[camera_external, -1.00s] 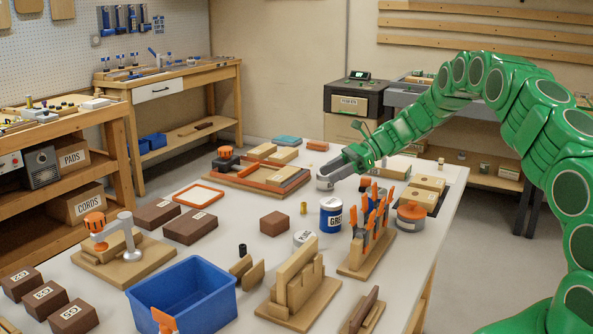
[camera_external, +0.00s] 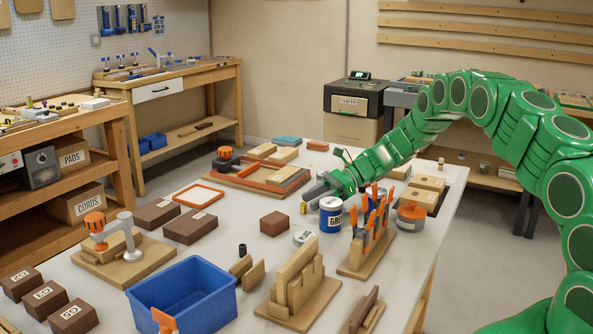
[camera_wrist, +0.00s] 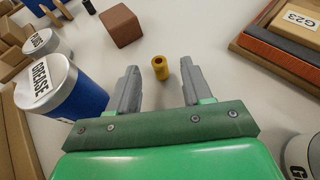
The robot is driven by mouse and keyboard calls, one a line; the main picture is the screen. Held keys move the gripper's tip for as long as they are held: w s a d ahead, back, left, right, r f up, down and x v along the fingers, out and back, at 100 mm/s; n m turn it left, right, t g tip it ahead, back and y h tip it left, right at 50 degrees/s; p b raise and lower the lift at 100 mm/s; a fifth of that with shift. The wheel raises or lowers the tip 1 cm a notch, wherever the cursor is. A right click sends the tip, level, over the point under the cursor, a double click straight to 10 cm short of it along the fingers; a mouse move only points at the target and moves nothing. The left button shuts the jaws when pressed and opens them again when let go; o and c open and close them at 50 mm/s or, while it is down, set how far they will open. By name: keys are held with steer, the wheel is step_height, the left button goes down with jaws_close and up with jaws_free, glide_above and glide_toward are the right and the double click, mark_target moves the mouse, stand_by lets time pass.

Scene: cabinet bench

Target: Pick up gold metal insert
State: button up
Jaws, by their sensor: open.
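The gold metal insert (camera_wrist: 160,68) is a small yellow cylinder with a hole in its top, standing upright on the table. In the external view the insert (camera_external: 304,208) shows just below my fingertips. My gripper (camera_external: 309,196) is open and empty, low over the table. In the wrist view, my gripper's two grey fingers (camera_wrist: 159,76) lie on either side of the insert, with a gap on both sides. I cannot tell whether the fingertips are down at its height.
The blue and white grease can (camera_external: 331,217) stands close to the right of the insert; it is left of my fingers in the wrist view (camera_wrist: 84,97). A brown block (camera_external: 274,223) lies to the left. An orange-edged wooden tray (camera_external: 258,174) is behind. Bare table surrounds the insert.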

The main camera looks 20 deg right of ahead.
mark_target(304, 208)
steer(key=shift+x, duration=1.15)
jaws_close()
steer(key=shift+r, duration=0.1)
